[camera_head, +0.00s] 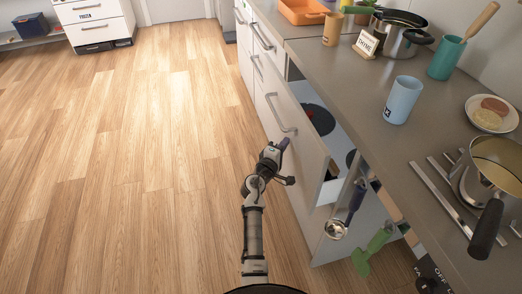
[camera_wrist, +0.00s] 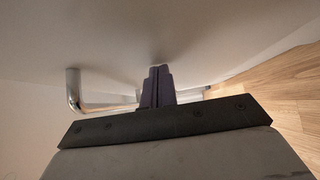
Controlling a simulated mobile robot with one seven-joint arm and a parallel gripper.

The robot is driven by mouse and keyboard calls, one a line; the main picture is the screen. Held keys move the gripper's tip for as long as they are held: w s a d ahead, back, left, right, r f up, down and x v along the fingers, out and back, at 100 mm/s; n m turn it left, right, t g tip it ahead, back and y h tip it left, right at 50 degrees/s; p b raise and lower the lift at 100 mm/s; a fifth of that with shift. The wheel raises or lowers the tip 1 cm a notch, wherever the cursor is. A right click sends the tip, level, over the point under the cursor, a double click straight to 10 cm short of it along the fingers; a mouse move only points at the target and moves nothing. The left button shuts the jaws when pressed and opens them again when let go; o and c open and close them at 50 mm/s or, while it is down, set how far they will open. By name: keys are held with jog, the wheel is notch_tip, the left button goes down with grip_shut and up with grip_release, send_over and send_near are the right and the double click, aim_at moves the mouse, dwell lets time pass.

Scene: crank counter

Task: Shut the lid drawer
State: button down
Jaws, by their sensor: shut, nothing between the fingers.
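The lid drawer (camera_head: 300,135) is a white drawer under the grey counter, pulled open, with round dark lids (camera_head: 319,119) inside. Its curved metal handle (camera_head: 279,115) is on the front panel; a metal handle also shows in the wrist view (camera_wrist: 75,92). My gripper (camera_head: 284,144) is at the drawer's front, just below the handle in the head view. In the wrist view its purple fingers (camera_wrist: 158,85) are together and point at the white panel, beside the handle. They hold nothing. I cannot tell whether the fingertips touch the panel.
A ladle (camera_head: 336,229) and a green utensil (camera_head: 372,248) hang beside the drawer's near end. On the counter (camera_head: 345,75) stand a blue cup (camera_head: 402,100), a pot (camera_head: 396,35) and a pan with a dark handle (camera_head: 487,228). The wooden floor (camera_head: 130,180) at left is clear.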

jog(key=w+d, duration=0.1)
jog(key=d, duration=0.4)
jog(key=w+d, duration=0.1)
jog(key=d, duration=0.2)
jog(key=shift+w+d, duration=0.2)
jog(key=shift+w, duration=0.15)
jog(key=shift+w+d+r, duration=0.1)
jog(key=shift+d, duration=0.25)
